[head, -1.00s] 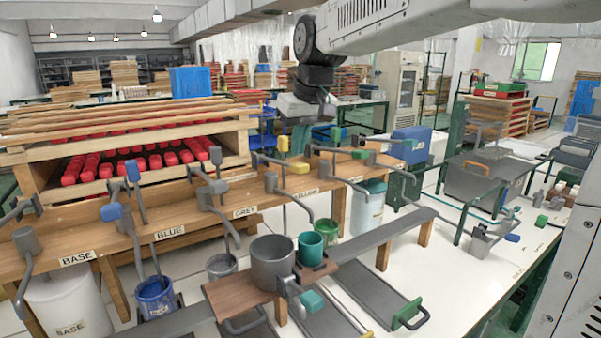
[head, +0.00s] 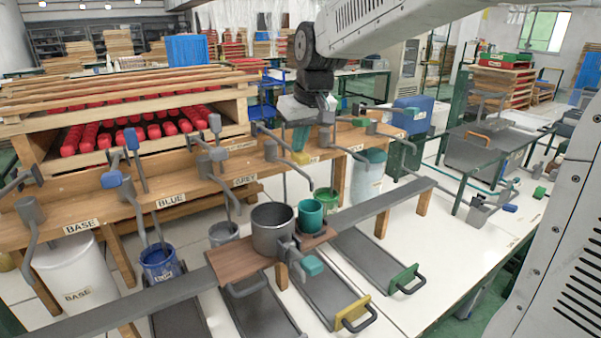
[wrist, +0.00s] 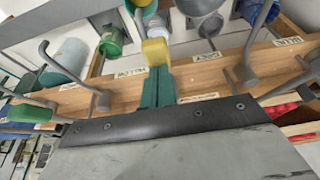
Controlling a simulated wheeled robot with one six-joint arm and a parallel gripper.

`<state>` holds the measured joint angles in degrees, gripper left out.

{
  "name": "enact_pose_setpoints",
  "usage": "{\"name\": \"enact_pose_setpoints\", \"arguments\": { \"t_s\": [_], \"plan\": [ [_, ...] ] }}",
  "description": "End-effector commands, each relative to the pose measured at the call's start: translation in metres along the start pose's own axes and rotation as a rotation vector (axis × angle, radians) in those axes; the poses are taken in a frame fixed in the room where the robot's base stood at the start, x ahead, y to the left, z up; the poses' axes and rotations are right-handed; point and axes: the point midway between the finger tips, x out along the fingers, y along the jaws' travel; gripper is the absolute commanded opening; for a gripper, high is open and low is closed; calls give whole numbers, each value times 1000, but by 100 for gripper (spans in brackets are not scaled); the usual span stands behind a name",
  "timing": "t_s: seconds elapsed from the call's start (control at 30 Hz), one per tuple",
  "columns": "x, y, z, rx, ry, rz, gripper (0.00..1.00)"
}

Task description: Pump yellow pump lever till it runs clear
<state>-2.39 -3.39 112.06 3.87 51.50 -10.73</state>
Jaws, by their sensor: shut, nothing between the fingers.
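My gripper (head: 301,143) has teal fingers, shut with nothing between them, pointing down over the wooden pump bench. The yellow pump lever's block-shaped handle (head: 300,157) shows right at the fingertips. In the wrist view the closed fingers (wrist: 156,75) end at the yellow handle (wrist: 155,51), and they look to be touching it. The fingers and wrist hide much of the yellow pump. A green bucket (head: 326,200) stands on the floor side of the bench near it. I cannot make out any liquid running or its colour.
Neighbouring levers are close: a grey one (head: 217,154) and a blue one (head: 111,180) to the left, a green one (head: 359,122) to the right. A grey pot (head: 272,229) and a teal cup (head: 311,215) stand on a brown board in front. A white container (head: 367,178) is to the right.

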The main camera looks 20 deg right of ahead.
Motion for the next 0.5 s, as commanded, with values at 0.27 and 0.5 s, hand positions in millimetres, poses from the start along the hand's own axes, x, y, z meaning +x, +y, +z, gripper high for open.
{"name": "enact_pose_setpoints", "arguments": {
  "t_s": [0.27, 0.5],
  "plan": [
    [20, 0, 8, 0, -4, -1, 0],
    [22, 0, 8, 0, -2, 0, 0]
  ]
}}
